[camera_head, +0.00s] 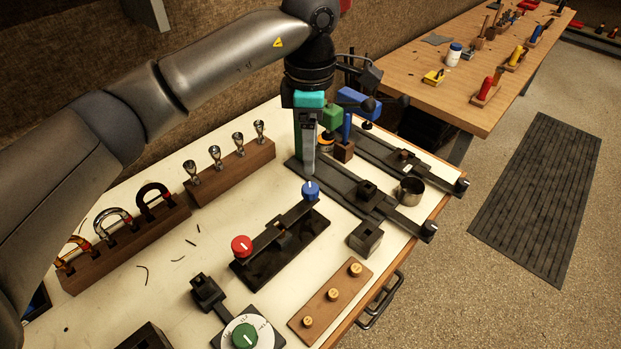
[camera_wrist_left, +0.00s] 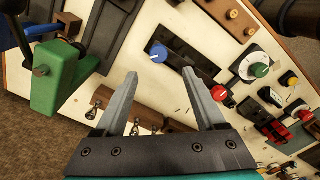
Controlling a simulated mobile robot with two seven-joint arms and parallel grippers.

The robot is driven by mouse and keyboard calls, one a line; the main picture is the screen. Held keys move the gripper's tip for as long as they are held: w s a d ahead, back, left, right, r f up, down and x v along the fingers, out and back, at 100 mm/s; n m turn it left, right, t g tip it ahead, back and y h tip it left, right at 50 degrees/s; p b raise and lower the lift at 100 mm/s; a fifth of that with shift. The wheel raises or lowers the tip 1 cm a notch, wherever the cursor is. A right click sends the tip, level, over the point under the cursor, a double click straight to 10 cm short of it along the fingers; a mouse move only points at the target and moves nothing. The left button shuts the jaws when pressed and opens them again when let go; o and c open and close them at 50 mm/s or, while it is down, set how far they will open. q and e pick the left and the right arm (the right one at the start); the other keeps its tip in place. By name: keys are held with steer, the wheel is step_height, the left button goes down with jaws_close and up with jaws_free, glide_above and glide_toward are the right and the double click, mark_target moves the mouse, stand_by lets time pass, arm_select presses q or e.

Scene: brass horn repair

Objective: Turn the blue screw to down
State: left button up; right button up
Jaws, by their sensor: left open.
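The blue screw (camera_head: 310,190) is a round blue knob with a pale mark, at the far right end of a dark block (camera_head: 262,266) on the white bench. In the left wrist view the blue screw (camera_wrist_left: 158,53) lies ahead of and roughly between the fingertips, apart from them. My left gripper (camera_head: 309,174) points down just above and behind the blue screw in the head view. Its fingers (camera_wrist_left: 160,74) are spread and empty in the left wrist view. The exact gap to the screw is hard to tell. My right gripper is out of view.
A red knob (camera_head: 241,246) sits at the block's other end. A green dial (camera_head: 244,336) and a wooden strip with brass knobs (camera_head: 331,301) are in front. A green clamp part (camera_head: 332,115) and dark rails (camera_head: 385,205) stand close to the right. Bench left of the block is mostly free.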

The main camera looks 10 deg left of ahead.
mark_target(311, 188)
arm_select(q)
step_height(311, 188, down, 10)
steer(key=shift+w+r, duration=0.15)
steer(key=shift+r, duration=0.05)
steer(key=shift+c, duration=0.4)
jaws_close()
